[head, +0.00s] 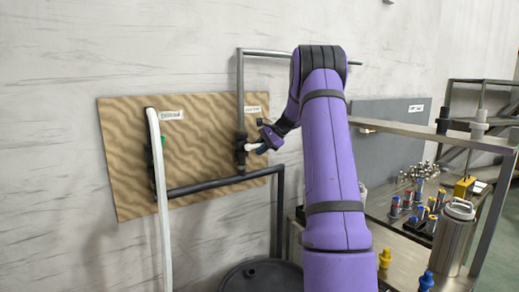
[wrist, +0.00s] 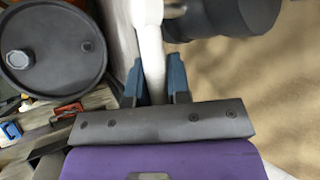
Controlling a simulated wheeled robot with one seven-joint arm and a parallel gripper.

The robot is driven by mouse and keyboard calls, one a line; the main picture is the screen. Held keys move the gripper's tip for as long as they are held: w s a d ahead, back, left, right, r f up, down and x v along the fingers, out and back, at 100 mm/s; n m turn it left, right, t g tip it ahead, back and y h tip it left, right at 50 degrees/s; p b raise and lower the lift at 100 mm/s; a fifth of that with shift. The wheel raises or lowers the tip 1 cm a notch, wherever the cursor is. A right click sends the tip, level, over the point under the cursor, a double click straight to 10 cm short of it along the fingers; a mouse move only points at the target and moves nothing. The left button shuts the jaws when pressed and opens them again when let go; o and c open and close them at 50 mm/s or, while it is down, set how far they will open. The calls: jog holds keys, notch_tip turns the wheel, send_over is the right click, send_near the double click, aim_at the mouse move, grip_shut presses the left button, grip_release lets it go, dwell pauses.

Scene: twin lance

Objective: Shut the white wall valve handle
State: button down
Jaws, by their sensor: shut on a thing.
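The white valve handle (head: 250,147) sticks out from a dark valve body (head: 240,152) on the right part of the wood-patterned wall panel. My gripper (head: 261,147) is at the handle's free end, reaching in from the right. In the wrist view the white handle (wrist: 152,45) runs between the blue fingers of my gripper (wrist: 155,80), which are shut on it. The dark valve body or pipe (wrist: 250,15) shows at the top right there. The part of the handle deep between the fingers is partly hidden.
A white vertical pipe (head: 160,200) and a green part (head: 163,141) are at the panel's left. A dark pipe (head: 225,184) crosses below the valve. A dark drum (head: 258,278) stands underneath. A metal bench (head: 405,258) with bottles and small parts is at the right.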

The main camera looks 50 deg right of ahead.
jog(key=c, duration=1.4)
grip_release()
jog(key=shift+o, duration=0.2)
jog(key=v, duration=1)
jog(key=shift+s+d+r, duration=0.2)
jog(key=shift+s, duration=0.05)
